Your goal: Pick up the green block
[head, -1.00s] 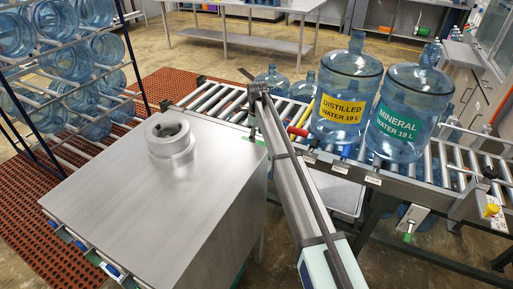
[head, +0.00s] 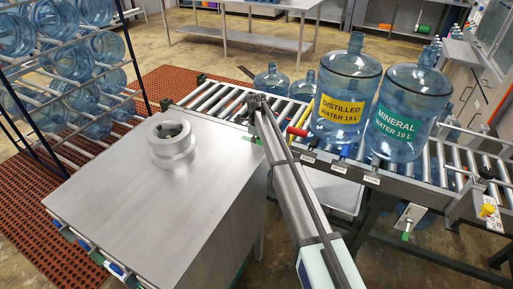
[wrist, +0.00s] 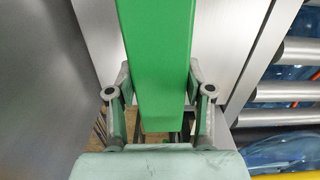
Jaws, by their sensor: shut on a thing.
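The green block (wrist: 157,50) is long and bright green, and it fills the upper middle of the wrist view. My gripper (wrist: 157,80) is shut on it, with one finger on each side. The block's far end runs out of the top of the wrist view. In the head view my gripper (head: 256,102) is at the end of my arm, between the steel cabinet and the roller conveyor. I cannot make out the block in the head view.
The steel cabinet (head: 130,215) with a round collar (head: 171,147) stands at the left. The roller conveyor (head: 440,170) carries a distilled water jug (head: 343,97) and a mineral water jug (head: 400,115). A jug rack (head: 75,65) stands at the far left.

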